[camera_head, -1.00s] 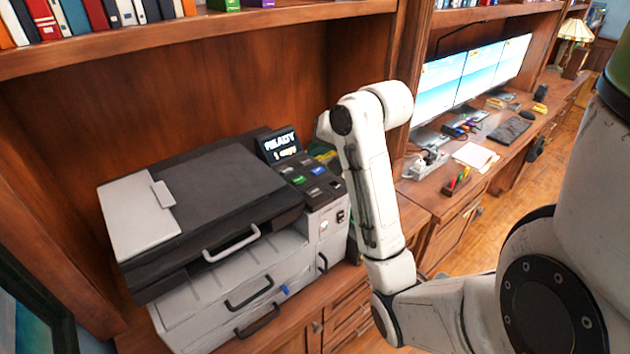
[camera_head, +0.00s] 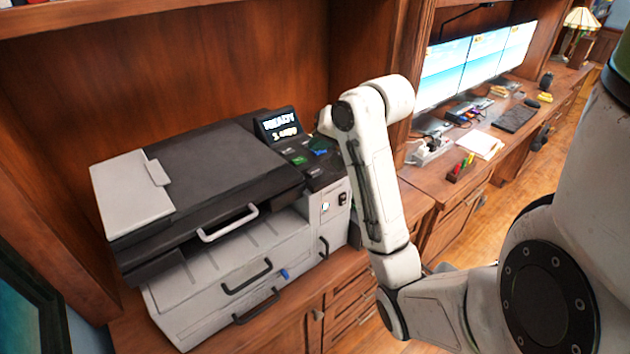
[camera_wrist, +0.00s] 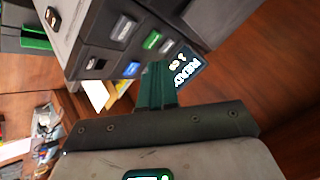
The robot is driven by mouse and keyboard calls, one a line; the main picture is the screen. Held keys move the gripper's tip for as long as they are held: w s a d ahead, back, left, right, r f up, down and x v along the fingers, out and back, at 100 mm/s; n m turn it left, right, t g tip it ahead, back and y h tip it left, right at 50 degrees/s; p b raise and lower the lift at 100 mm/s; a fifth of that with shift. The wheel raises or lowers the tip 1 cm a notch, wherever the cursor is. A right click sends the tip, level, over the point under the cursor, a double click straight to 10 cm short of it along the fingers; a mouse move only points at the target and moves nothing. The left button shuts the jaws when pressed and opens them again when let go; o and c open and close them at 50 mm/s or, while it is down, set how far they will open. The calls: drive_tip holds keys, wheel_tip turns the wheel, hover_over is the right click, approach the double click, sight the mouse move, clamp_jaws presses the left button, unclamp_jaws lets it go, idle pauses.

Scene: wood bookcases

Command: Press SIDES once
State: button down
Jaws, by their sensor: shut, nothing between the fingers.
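The printer (camera_head: 215,185) stands on the wooden counter, with its control panel (camera_head: 325,178) at its right side. The panel has a green button (camera_wrist: 152,40), a blue button (camera_wrist: 132,68), a grey button (camera_wrist: 123,27) and a dark button (camera_wrist: 95,63). Their labels are too small to read, so I cannot tell which is SIDES. My gripper (camera_wrist: 156,66) is shut and empty, its tips near the green and blue buttons. Contact cannot be told.
A bookcase wall stands behind the printer, with a shelf above it. A desk with monitors (camera_head: 470,65), a power strip (camera_head: 430,152), papers (camera_head: 480,145) and a keyboard (camera_head: 515,118) lies to the right. A wooden upright separates the bays.

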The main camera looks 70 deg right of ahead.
sight(318, 173)
wheel_tip(318, 173, down, 4)
drive_tip(key=shift+r+b, duration=0.1)
drive_tip(key=shift+b, duration=0.9)
drive_tip(key=shift+f, duration=0.25)
idle(1.0)
drive_tip(key=shift+f, duration=0.35)
drive_tip(key=shift+f, duration=0.35)
idle(0.8)
drive_tip(key=shift+r, duration=0.1)
drive_tip(key=shift+r+p, duration=0.75)
drive_tip(key=shift+p, duration=0.5)
